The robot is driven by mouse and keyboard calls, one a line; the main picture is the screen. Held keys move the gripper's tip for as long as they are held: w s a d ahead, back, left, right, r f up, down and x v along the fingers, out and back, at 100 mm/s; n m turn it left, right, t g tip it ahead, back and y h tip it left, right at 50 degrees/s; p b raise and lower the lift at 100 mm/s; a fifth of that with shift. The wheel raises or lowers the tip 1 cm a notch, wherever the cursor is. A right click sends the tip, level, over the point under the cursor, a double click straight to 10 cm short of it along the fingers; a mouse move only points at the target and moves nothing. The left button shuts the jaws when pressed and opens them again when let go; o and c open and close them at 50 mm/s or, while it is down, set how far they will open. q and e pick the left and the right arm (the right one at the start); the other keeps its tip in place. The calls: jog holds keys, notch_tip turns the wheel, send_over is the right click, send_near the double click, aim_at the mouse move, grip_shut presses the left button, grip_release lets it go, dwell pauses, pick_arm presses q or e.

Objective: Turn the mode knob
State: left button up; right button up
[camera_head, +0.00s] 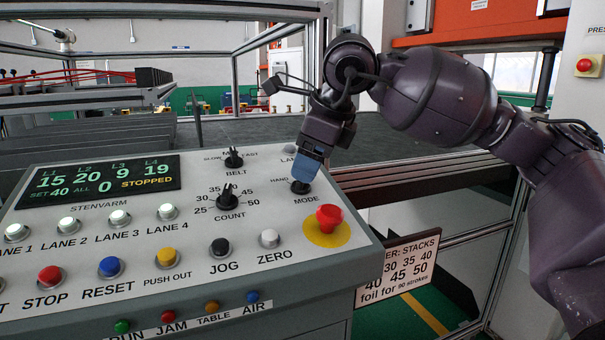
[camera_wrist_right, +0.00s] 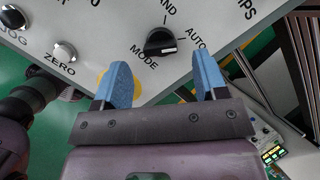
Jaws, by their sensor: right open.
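The mode knob (camera_head: 300,187) is a black rotary knob at the right of the grey control panel (camera_head: 290,255). In the right wrist view the knob (camera_wrist_right: 160,41) shows its whole face, with the labels HAND and AUTO beside it and MODE below. My right gripper (camera_head: 307,168) is just above the knob, with its blue fingers pointing down at it. In the wrist view the gripper (camera_wrist_right: 160,63) is open, its two blue fingertips apart with the knob ahead between them. Contact is not visible. My left gripper is not in view.
A red stop button (camera_head: 328,216) on a yellow disc is close below the mode knob. The COUNT knob (camera_head: 227,199) and BELT knob (camera_head: 234,158) are to the left. ZERO (camera_head: 269,239) and JOG (camera_head: 220,248) buttons lie below. A frame post (camera_head: 331,70) stands behind my right wrist.

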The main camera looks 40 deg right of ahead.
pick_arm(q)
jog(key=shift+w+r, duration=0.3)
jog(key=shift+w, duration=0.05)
pick_arm(e)
jog(key=shift+x, duration=1.8)
jog(key=c, duration=0.9)
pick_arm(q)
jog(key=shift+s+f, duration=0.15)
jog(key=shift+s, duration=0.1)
